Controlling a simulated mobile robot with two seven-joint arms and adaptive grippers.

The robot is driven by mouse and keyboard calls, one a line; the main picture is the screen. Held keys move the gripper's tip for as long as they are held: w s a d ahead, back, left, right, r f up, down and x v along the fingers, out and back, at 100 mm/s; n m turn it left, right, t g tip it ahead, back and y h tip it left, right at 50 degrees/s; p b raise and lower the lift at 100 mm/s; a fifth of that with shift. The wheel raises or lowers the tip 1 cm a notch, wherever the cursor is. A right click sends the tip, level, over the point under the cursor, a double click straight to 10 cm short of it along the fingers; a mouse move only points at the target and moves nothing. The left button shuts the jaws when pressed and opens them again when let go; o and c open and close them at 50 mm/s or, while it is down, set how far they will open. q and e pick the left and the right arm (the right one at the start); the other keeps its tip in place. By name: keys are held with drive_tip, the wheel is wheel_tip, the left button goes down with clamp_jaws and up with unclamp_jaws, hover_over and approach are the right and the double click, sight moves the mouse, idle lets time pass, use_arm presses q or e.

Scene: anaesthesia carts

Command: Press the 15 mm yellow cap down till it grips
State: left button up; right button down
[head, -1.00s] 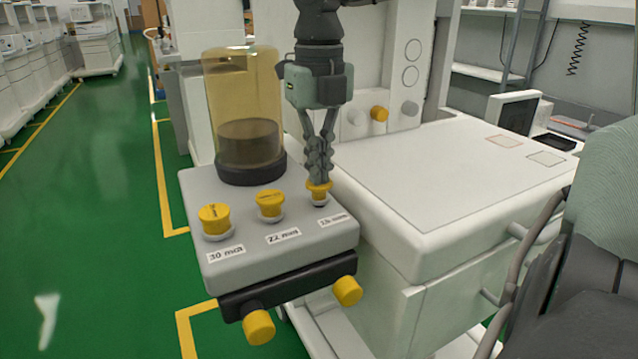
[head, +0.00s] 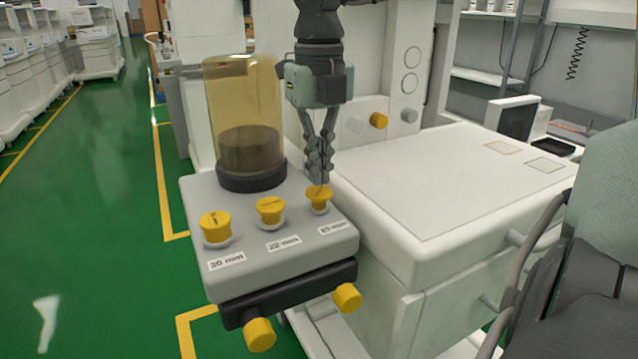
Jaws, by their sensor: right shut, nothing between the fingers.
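The 15 mm yellow cap (head: 319,199) sits on its pale port at the right end of a row of caps on the grey block (head: 300,245). A small label (head: 332,228) stands in front of it. My right gripper (head: 318,181) points straight down over this cap, fingers shut and empty. Its tips are at the cap's top; I cannot tell whether they touch it. The cap looks upright, and little of its port shows below it. My left gripper is not in view.
Two more yellow caps, the middle one (head: 270,211) and the left one (head: 215,228), stand close by. An amber canister (head: 245,120) rises behind them. Yellow knobs (head: 260,334) jut from the block's front. A white cart top (head: 450,180) lies clear to the right.

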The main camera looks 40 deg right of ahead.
drive_tip(key=shift+r+p, duration=1.55)
drive_tip(key=shift+r, duration=1.15)
wheel_tip(320, 180, up, 12)
